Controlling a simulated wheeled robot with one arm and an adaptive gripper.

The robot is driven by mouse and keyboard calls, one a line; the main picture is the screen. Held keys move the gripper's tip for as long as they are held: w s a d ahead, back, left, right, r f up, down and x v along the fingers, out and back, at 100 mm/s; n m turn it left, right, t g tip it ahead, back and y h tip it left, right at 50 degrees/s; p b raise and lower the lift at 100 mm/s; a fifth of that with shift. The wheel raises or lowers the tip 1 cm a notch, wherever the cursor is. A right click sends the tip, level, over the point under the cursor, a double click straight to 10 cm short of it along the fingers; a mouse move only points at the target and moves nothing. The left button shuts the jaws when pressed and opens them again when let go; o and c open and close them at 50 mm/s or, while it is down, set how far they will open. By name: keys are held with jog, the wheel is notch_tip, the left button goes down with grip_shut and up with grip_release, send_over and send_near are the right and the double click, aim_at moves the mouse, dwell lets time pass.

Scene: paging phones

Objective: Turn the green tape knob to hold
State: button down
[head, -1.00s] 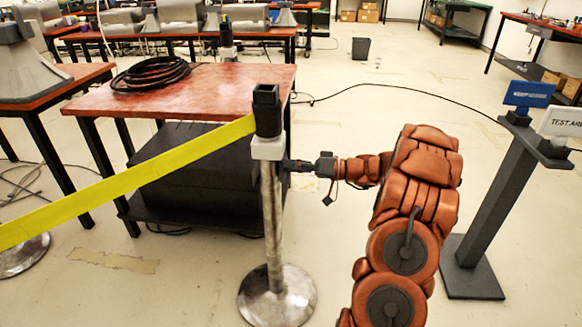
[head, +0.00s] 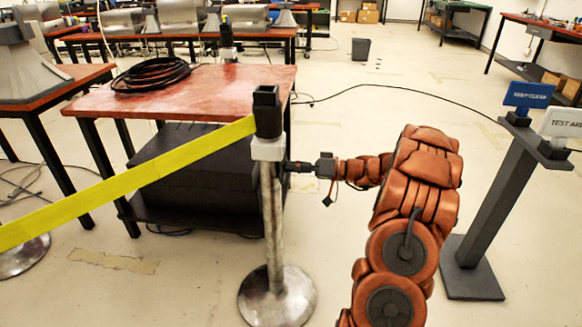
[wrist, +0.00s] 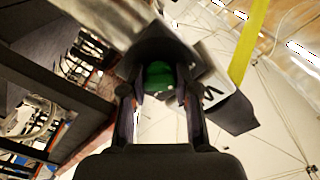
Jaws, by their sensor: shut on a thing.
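The green knob (wrist: 158,76) shows in the wrist view between the fingertips of my gripper (wrist: 160,98). My gripper is shut on it. A dark surround sits around and behind the knob, and part of a light plate with dark marks shows to its right. In the head view my gripper (head: 292,166) reaches left to the stanchion post (head: 272,215), just below its light collar (head: 268,148). The knob is hidden in the head view. The yellow tape (head: 130,182) runs from the black post head (head: 267,110) to the left edge.
A red-topped table (head: 200,95) with a black cable coil (head: 150,75) stands behind the post. A grey sign stand (head: 490,200) with a blue sign (head: 528,94) and a white sign (head: 560,122) is at the right. Floor between them is clear.

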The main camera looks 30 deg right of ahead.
jog(key=shift+m, duration=0.3)
jog(key=m+p, duration=0.2)
jog(key=m, duration=0.1)
jog(key=shift+r, duration=0.15)
jog(key=m+p, duration=0.4)
jog(key=m, duration=0.1)
jog(key=shift+p, duration=0.3)
jog(key=m+p, duration=0.4)
jog(key=m, duration=0.1)
jog(key=shift+m, duration=0.4)
jog(key=shift+f+m+p, duration=0.15)
jog(key=shift+m+p, duration=0.3)
jog(key=shift+m, duration=0.35)
jog(key=shift+f+m+p, duration=0.15)
jog(key=shift+m+p, duration=0.25)
jog(key=shift+m, duration=0.4)
jog(key=c, duration=0.8)
grip_release()
jog(key=shift+c, duration=0.2)
